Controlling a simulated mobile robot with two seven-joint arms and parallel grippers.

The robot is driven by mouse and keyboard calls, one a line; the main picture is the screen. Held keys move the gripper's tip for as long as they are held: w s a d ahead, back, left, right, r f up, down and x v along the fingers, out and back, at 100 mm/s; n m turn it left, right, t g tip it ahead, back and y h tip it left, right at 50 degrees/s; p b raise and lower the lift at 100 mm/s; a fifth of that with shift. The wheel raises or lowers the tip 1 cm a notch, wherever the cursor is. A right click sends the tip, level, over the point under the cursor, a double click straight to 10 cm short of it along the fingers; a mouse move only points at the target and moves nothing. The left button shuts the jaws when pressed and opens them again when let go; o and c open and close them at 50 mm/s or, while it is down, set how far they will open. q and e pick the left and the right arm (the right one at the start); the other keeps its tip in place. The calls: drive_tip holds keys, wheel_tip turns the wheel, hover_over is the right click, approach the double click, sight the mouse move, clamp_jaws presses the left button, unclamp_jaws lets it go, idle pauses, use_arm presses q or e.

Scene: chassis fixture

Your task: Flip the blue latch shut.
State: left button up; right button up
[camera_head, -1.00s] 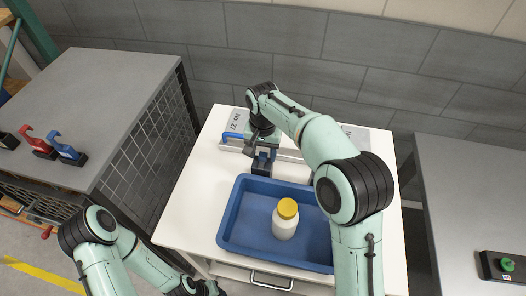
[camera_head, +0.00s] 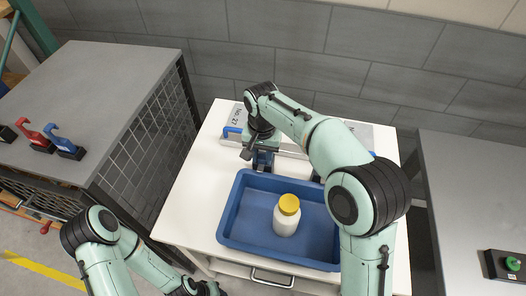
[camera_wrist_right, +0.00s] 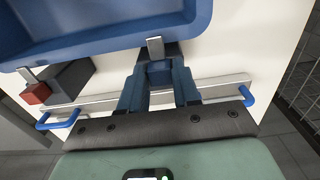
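In the right wrist view my right gripper (camera_wrist_right: 160,88) points at the tray side of the fixture, its two dark blue fingers apart. A blue part (camera_wrist_right: 160,70), apparently the blue latch, sits on a dark block between the fingertips, with an upright silver tab (camera_wrist_right: 155,47) beyond it; I cannot tell whether the fingers touch it. In the head view my right gripper (camera_head: 264,159) is low over the fixture, behind the tray, and hides the latch. My left gripper (camera_head: 207,289) is at the bottom edge, far from the fixture; its fingers are unclear.
A blue tray (camera_head: 235,225) with a yellow-capped white bottle (camera_head: 286,216) stands in front. A metal rail (camera_wrist_right: 215,88) has blue handles (camera_wrist_right: 246,95). A red-ended dark block (camera_wrist_right: 60,82) stands beside the tray. Red (camera_head: 36,137) and blue (camera_head: 65,147) clamps stand on the left cabinet.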

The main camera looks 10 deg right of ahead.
sight(262, 159)
drive_tip(key=shift+o, duration=1.2)
drive_tip(key=shift+s, duration=0.1)
use_arm(q)
drive_tip(key=shift+s, duration=0.1)
use_arm(e)
drive_tip(key=shift+s, duration=0.1)
drive_tip(key=shift+r, duration=0.2)
use_arm(q)
drive_tip(key=w+r+p, duration=0.1)
drive_tip(key=r, duration=0.1)
drive_tip(key=w+r+p, duration=0.1)
drive_tip(key=w, duration=0.1)
drive_tip(key=shift+w+r+p, duration=0.15)
drive_tip(key=shift+r+p, duration=0.2)
use_arm(e)
wheel_tip(262, 159, up, 13)
drive_tip(key=shift+a, duration=0.1)
